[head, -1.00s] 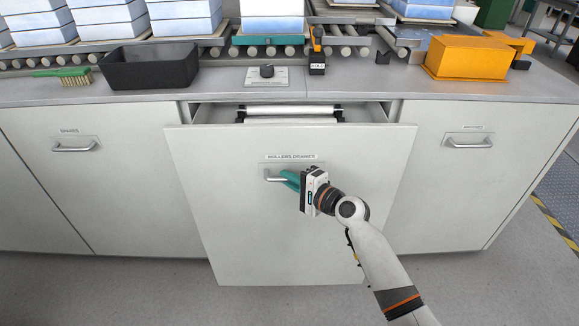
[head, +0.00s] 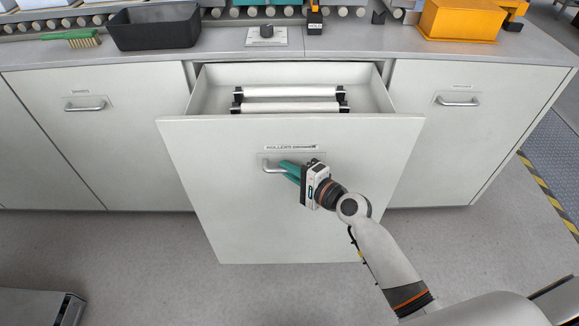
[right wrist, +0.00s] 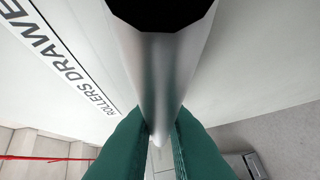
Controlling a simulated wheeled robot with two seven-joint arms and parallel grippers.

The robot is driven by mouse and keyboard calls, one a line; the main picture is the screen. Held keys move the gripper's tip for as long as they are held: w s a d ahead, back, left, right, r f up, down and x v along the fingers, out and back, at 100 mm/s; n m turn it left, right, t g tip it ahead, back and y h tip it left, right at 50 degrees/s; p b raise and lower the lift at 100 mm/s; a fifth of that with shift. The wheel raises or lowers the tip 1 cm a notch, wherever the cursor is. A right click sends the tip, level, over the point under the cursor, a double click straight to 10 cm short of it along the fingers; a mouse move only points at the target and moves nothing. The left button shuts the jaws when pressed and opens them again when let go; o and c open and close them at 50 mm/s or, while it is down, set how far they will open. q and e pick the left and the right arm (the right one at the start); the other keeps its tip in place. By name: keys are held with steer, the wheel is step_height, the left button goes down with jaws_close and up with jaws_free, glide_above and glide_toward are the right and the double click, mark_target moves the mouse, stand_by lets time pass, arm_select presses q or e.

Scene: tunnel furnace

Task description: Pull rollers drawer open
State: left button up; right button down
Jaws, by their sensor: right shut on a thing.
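The rollers drawer (head: 290,220) stands well out from the middle cabinet in the head view. Inside it, two white rollers (head: 292,91) lie across black holders. My right gripper (head: 285,170) has its green fingers shut on the metal bar handle (head: 268,165) on the drawer front. In the right wrist view the handle (right wrist: 158,70) runs down between the two green fingers (right wrist: 160,145), beside the printed drawer label (right wrist: 62,65). My left gripper is not in view.
Closed cabinet doors with handles flank the drawer at left (head: 85,106) and right (head: 458,102). The counter holds a black bin (head: 155,28), a green brush (head: 70,39) and an orange box (head: 462,18). Clear floor (head: 130,260) lies in front.

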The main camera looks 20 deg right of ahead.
steer(key=c, duration=1.5)
jaws_free()
steer(key=shift+d, duration=0.1)
